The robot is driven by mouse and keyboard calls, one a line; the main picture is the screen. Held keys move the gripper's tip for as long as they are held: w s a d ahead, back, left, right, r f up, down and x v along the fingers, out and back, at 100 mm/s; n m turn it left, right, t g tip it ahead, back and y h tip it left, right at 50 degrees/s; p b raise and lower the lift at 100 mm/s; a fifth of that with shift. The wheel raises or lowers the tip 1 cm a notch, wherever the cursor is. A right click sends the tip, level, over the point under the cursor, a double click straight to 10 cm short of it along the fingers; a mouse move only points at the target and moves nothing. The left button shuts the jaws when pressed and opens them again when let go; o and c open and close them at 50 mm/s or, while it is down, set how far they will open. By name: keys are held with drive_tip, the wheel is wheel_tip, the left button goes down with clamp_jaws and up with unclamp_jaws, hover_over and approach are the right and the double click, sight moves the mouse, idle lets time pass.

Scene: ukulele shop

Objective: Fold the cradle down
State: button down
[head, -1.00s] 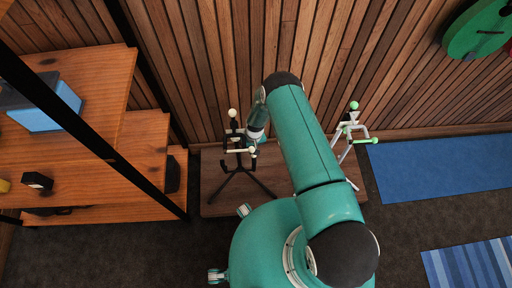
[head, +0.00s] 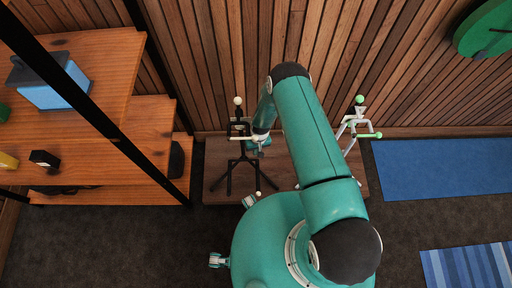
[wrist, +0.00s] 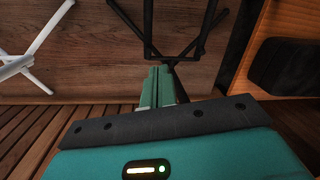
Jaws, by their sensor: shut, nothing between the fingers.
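The black stand (head: 239,121) with cream tips stands upright on a low wooden board against the slatted wall. A cream bar (head: 241,138) crosses its upper part. My gripper (head: 262,144) is just right of the stand's upper part, partly behind my forearm. In the wrist view my gripper (wrist: 158,86) is shut and empty, with the black bars (wrist: 148,28) beyond its fingertips; I cannot tell whether they touch.
A white stand (head: 350,122) with green tips stands to the right on the same board (head: 218,158). Wooden shelves (head: 120,145) with a black post are close on the left. A blue mat (head: 440,168) and a striped rug (head: 470,265) lie right on dark floor.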

drive_tip(key=shift+s+f, duration=0.1)
drive_tip(key=shift+s, duration=0.4)
